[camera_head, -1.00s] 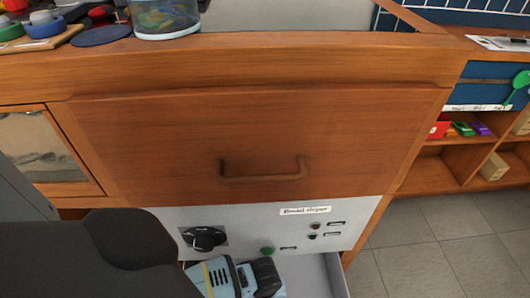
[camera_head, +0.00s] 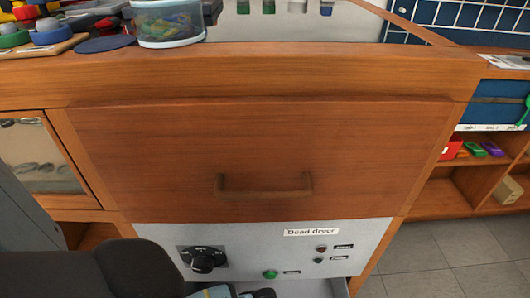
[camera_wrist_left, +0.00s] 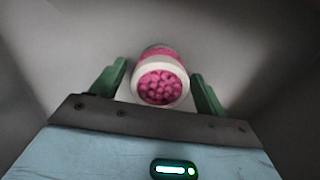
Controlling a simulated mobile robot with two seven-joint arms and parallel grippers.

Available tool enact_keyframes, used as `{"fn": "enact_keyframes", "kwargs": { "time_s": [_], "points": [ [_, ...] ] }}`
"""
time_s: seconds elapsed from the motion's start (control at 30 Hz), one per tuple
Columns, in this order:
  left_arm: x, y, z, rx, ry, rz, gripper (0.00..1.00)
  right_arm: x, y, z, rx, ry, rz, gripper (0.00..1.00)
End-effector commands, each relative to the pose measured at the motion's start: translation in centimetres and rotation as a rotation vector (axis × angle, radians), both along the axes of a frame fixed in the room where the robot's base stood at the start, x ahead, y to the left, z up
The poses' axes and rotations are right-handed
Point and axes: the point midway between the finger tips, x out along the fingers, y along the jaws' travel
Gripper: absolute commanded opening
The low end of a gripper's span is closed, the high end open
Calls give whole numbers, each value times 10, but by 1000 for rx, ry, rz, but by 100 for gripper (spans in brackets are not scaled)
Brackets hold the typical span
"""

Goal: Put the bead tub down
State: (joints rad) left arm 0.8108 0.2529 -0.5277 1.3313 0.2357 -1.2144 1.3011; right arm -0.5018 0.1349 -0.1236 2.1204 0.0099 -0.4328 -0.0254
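The bead tub (camera_wrist_left: 161,81) shows in the left wrist view as a small white-rimmed round tub with pink beads at its near end. It sits between the two green fingers of my left gripper (camera_wrist_left: 160,76), with a visible gap on each side, so the fingers look open around it. Grey smooth surfaces surround it, and its contact with them is unclear. In the head view only a sliver of my left gripper's light blue body shows over the open grey drawer (camera_head: 312,289) at the bottom edge. The tub is hidden there. My right gripper is not in view.
The bead dryer panel (camera_head: 365,240), with a black knob (camera_head: 203,260) and a green button (camera_head: 270,274), stands above the drawer. A wooden front with a handle (camera_head: 265,192) is above that. A clear tub of colourful pieces (camera_head: 168,22) stands on the bench top.

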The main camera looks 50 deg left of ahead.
Motion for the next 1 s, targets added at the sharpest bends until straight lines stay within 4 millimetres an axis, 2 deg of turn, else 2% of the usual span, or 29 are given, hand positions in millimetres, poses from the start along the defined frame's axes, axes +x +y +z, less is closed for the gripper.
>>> {"fn": "enact_keyframes", "kwargs": {
  "time_s": [0.23,0.37,0.8,1.0],
  "points": [
    [0,0,2,1,-1,-1,75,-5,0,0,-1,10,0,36],
    [0,0,15,-1,-1,0,75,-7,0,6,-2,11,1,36],
    [1,0,99,-1,-6,0,75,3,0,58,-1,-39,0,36],
    [0,0,120,-1,-1,0,75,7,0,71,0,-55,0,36]
  ]
}}
